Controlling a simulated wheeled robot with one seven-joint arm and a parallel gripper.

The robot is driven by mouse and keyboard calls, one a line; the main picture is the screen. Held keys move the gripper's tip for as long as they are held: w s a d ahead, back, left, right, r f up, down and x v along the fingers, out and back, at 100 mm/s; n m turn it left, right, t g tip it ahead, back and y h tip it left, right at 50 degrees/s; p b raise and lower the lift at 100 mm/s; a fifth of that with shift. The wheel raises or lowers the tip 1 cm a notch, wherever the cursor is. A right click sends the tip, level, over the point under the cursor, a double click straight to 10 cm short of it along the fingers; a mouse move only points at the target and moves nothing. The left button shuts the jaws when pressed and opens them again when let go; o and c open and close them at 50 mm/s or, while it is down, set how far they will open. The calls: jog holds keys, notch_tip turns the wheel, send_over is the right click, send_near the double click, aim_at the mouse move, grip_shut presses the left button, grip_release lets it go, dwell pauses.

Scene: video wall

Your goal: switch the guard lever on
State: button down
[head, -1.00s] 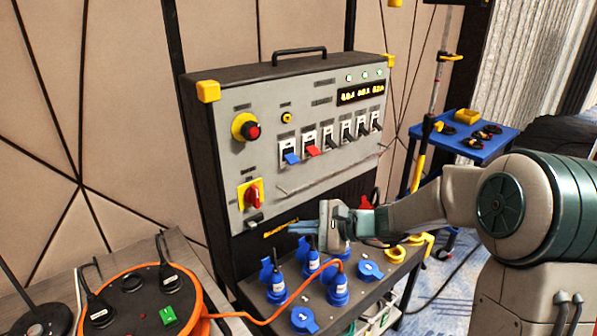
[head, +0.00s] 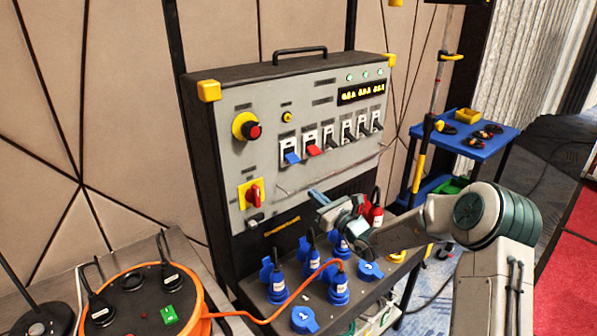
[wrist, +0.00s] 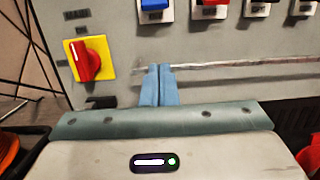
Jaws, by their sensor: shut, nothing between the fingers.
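A grey control panel (head: 245,120) carries a row of several levers on white plates. The left one is blue (head: 291,157), the one beside it is red (head: 313,150), and the others, such as this lever (head: 347,138), are black. The blue and red levers tilt downward. Their labels are too small to read, so I cannot tell which is the guard lever. In the wrist view the blue lever (wrist: 155,4) and red lever (wrist: 209,3) are cut off at the top. My gripper (head: 315,193) is shut and empty, below the lever row, its blue fingers (wrist: 158,72) pointing at the panel.
A thin rail (wrist: 250,65) crosses the panel between my fingers and the levers. A red rotary switch (head: 252,195) on a yellow plate is at the left. Blue sockets and plugs (head: 338,290) stand below. A red plug (head: 375,212) is close behind my gripper.

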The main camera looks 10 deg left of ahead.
aim_at(287, 172)
jog(key=p+x, duration=0.2)
jog(key=x, duration=0.8)
jog(key=shift+a, duration=0.2)
jog(key=r, duration=0.1)
jog(key=d+r+p, duration=0.1)
jog(key=s+r, duration=0.1)
jog(key=shift+s+d+r, duration=0.1)
jog(key=shift+d+r, duration=0.15)
jog(key=shift+d, duration=0.15)
jog(key=shift+d+p, duration=0.1)
jog(key=shift+p, duration=0.3)
